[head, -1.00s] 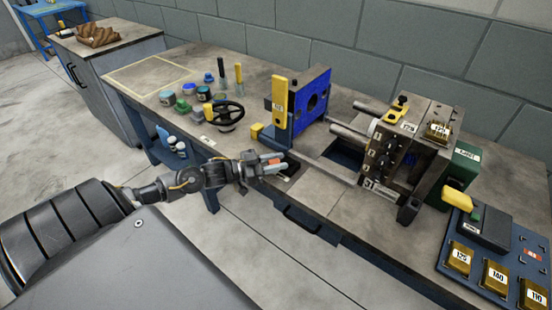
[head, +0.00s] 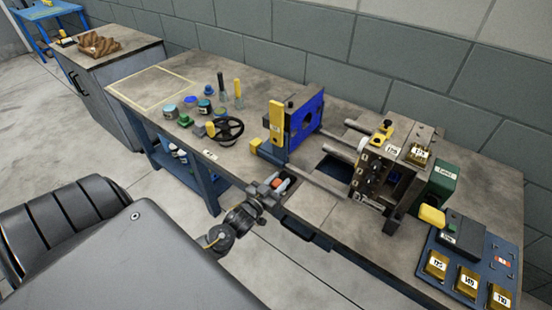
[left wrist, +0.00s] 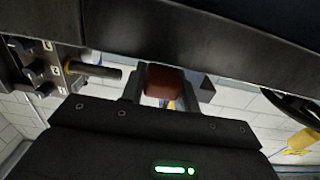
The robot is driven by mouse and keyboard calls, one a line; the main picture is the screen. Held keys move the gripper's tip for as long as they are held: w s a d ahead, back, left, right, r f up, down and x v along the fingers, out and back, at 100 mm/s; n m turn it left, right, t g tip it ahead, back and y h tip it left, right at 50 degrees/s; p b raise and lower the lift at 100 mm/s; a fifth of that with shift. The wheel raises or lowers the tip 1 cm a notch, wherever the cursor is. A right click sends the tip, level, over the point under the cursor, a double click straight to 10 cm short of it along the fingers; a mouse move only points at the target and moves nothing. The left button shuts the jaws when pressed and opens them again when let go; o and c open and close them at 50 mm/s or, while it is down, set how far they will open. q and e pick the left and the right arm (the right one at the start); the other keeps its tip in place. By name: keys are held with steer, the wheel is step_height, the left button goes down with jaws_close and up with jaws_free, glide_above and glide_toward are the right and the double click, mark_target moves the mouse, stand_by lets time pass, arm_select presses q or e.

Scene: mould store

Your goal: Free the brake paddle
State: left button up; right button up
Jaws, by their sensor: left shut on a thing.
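The brake paddle appears as a small red block (head: 277,183) at a dark slot in the front edge of the bench, low in front of the blue mould plate. My left gripper (head: 272,187) is at this slot with its jaws shut on the red paddle. In the left wrist view the red-brown paddle (left wrist: 165,82) sits between the two dark fingers. Its lower part and what it joins to are hidden. My right gripper is not in view.
The blue mould plate (head: 308,118) with a yellow upright bar (head: 276,122) stands behind. A black handwheel (head: 226,131) is left of it. The worktop (head: 240,165) near the handwheel has bare room.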

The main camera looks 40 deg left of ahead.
arm_select(q)
steer(key=shift+d+r+n+y, duration=0.15)
steer(key=shift+d+n+y, duration=0.15)
steer(key=shift+n+y, duration=0.45)
steer(key=y, duration=0.1)
steer(key=n+y+p, duration=0.1)
steer(key=shift+w+d+n+g+y, duration=0.1)
steer(key=shift+d+n+g+y, duration=0.15)
steer(key=shift+g+y, duration=0.1)
steer(key=n+y, duration=0.1)
steer(key=n+g+y, duration=0.1)
steer(key=y, duration=0.1)
steer(key=shift+w+d, duration=0.1)
steer(key=shift+d, duration=0.25)
steer(key=shift+w+d+n+g+y, duration=0.1)
steer(key=shift+n+g+y, duration=0.25)
steer(key=shift+y, duration=0.2)
steer(key=shift+w+d+n+g+y, duration=0.1)
steer(key=shift+n+g+y, duration=0.25)
steer(key=shift+y, duration=0.5)
steer(key=o, duration=1)
steer(key=shift+s+d, duration=0.1)
